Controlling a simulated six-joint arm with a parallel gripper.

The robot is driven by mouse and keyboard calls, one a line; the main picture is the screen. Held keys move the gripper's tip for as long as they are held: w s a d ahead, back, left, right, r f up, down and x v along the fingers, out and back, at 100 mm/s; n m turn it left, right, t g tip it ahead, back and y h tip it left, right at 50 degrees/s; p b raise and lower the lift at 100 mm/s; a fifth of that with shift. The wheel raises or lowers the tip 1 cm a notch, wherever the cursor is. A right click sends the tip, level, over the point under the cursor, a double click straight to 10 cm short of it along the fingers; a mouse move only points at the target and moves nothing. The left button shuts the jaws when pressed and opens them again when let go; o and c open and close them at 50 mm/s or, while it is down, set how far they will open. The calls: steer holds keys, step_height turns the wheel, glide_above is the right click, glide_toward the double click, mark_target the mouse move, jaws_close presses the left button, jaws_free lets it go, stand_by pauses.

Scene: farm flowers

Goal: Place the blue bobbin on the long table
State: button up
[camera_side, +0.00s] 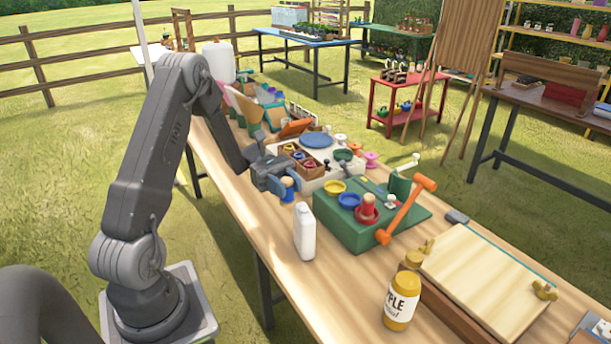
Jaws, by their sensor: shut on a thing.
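The blue bobbin (288,195), with a tan top, is at the end of my gripper (286,184). My gripper is shut on it, and the fingers partly hide it. The bobbin is over the near-left side of the long wooden table (345,286), to the left of the green box. I cannot tell whether its bottom touches the tabletop.
A white bottle (305,232) stands close in front of the bobbin. The green box (345,225) with an orange crank (407,210) is to the right. A white tray with a compartment box (303,160) is behind. A yellow-capped jar (402,300) stands near the front.

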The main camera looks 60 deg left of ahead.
steer(key=s+a+f+m+g+y, duration=0.2)
steer(key=s+a+m+g+y, duration=0.2)
steer(key=s+m+g+y, duration=0.4)
steer(key=s+a+f+m+g+y, duration=0.3)
steer(key=s+m+g+y, duration=0.2)
steer(key=s+m+g, duration=0.4)
steer(key=s+a+r+m+t+y, duration=0.1)
steer(key=a+r+m+t+y, duration=0.35)
steer(key=a+m+y, duration=0.5)
steer(key=s+a+r+m+t+y, duration=0.1)
steer(key=a+r+m+t+y, duration=0.45)
steer(key=y, duration=0.75)
steer(key=w+a+r+m+t, duration=0.35)
steer(key=w+m+t, duration=0.55)
steer(key=t, duration=0.3)
step_height(320, 180, down, 14)
steer(key=d+r+t, duration=0.1)
steer(key=shift+h, duration=0.45)
steer(key=w+d+f, duration=0.1)
steer(key=w+f, duration=0.1)
steer(key=w, duration=0.1)
steer(key=w+d+f, duration=0.1)
steer(key=w+f, duration=0.1)
steer(key=w, duration=0.2)
steer(key=w+d+f, duration=0.1)
steer(key=w+f, duration=0.2)
steer(key=w, duration=0.1)
steer(key=shift+w+d, duration=0.1)
steer(key=shift+d, duration=0.1)
steer(key=shift+f, duration=2.1)
